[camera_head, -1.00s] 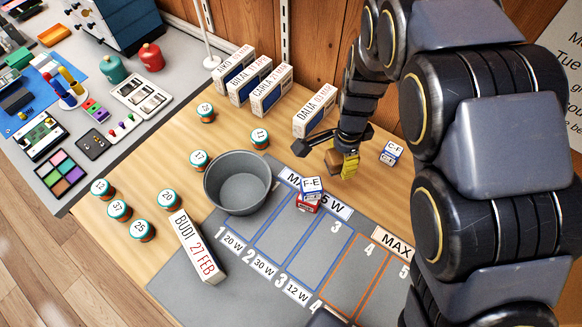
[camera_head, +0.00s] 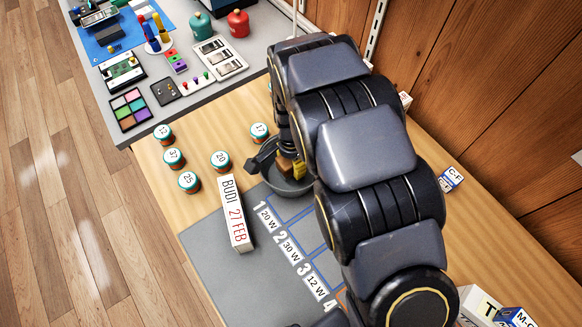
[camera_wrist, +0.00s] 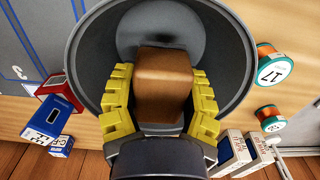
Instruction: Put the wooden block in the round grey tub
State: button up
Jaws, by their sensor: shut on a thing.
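The wooden block (camera_wrist: 164,80) is brown and sits between the yellow pads of my gripper (camera_wrist: 162,98), which is shut on it. In the wrist view the block shows in front of the inside of the round grey tub (camera_wrist: 88,62), with the tub's rim around it. In the head view my gripper (camera_head: 291,168) and the block (camera_head: 284,165) are over the tub (camera_head: 294,189), which my arm partly hides. I cannot tell how far the block is above the tub's floor.
In the wrist view a red box (camera_wrist: 55,85) and a blue box (camera_wrist: 52,117) are left of the tub.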

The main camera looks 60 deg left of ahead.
aim_at(291, 172)
jog(key=shift+f, duration=2.15)
jog(key=shift+f, duration=0.1)
jog(key=o, duration=1.1)
jog(key=shift+c, duration=0.2)
notch_tip(291, 172, up, 12)
jog(key=shift+r, duration=0.1)
